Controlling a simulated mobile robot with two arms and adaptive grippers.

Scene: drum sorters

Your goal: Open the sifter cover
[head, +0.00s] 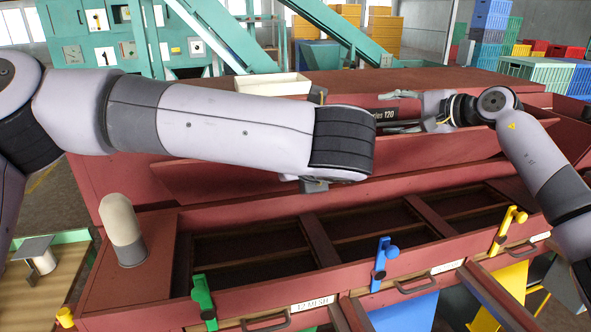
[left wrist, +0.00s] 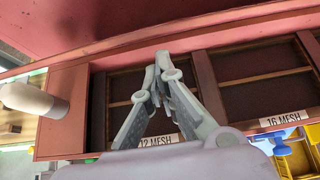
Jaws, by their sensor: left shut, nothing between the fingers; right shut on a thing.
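The sifter cover (head: 240,181) is a long dark red panel tilted up over the sifter, with the open mesh trays (head: 250,248) showing below it. My right gripper (head: 402,96) is at the cover's upper right part, by a dark bar and lettering ending in "120". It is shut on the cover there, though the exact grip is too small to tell. My left gripper is mostly hidden behind my left forearm in the head view. In the left wrist view its fingertips (left wrist: 162,60) meet with nothing between them, above the trays, with red panel beyond.
Green (head: 204,297), blue (head: 381,262) and yellow (head: 509,230) latches line the sifter's front rail. A beige rounded post (head: 122,229) stands at the left end. A cream tray (head: 272,84) sits behind. Crates (head: 537,72) stand at the back right.

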